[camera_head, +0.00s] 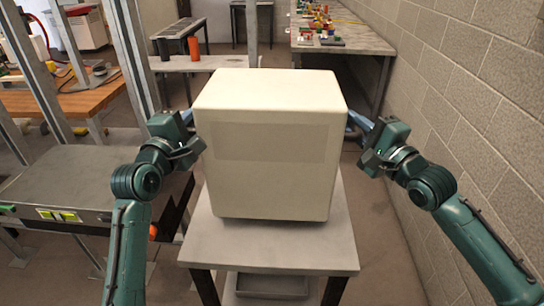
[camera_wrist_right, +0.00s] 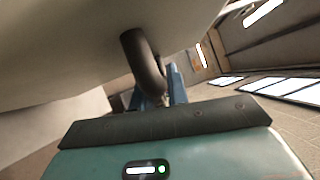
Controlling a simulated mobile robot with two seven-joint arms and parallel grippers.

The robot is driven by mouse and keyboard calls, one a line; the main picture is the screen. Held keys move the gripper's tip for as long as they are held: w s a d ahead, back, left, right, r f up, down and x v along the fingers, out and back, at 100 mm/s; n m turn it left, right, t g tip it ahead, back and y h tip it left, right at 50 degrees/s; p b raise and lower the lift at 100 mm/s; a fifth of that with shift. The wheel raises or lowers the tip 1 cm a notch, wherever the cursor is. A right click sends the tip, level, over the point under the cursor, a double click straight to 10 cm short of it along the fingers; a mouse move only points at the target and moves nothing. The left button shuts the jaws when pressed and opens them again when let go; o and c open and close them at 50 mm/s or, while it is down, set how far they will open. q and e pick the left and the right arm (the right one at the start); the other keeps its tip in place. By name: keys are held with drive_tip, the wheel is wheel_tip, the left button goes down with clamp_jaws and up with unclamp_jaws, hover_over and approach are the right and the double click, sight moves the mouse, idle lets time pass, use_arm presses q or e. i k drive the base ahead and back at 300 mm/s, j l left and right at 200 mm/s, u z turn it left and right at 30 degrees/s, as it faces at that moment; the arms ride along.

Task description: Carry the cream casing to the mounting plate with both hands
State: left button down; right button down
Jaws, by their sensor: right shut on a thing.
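The cream casing (camera_head: 270,150) is a large box, upright at the centre of the head view. It appears to rest on a small grey-topped table (camera_head: 270,250). My right gripper (camera_head: 356,124) is at the casing's right side. In the right wrist view its blue fingers (camera_wrist_right: 165,88) are shut on a dark curved handle (camera_wrist_right: 143,62) on the casing. My left gripper (camera_head: 190,119) is at the casing's left side. Its fingertips are mostly hidden by the casing, so its grip cannot be told. I cannot make out the mounting plate.
A block wall (camera_head: 460,90) runs along the right, close to my right arm. A dark-grey conveyor-like bench (camera_head: 70,190) stands at left, near my left arm. Behind are a wooden bench (camera_head: 60,100), a table with bottles (camera_head: 190,62) and a long bench with coloured parts (camera_head: 340,38).

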sight(83, 171)
drive_tip(key=i+j, duration=0.1)
drive_tip(key=j, duration=2.7)
drive_tip(key=i, duration=0.05)
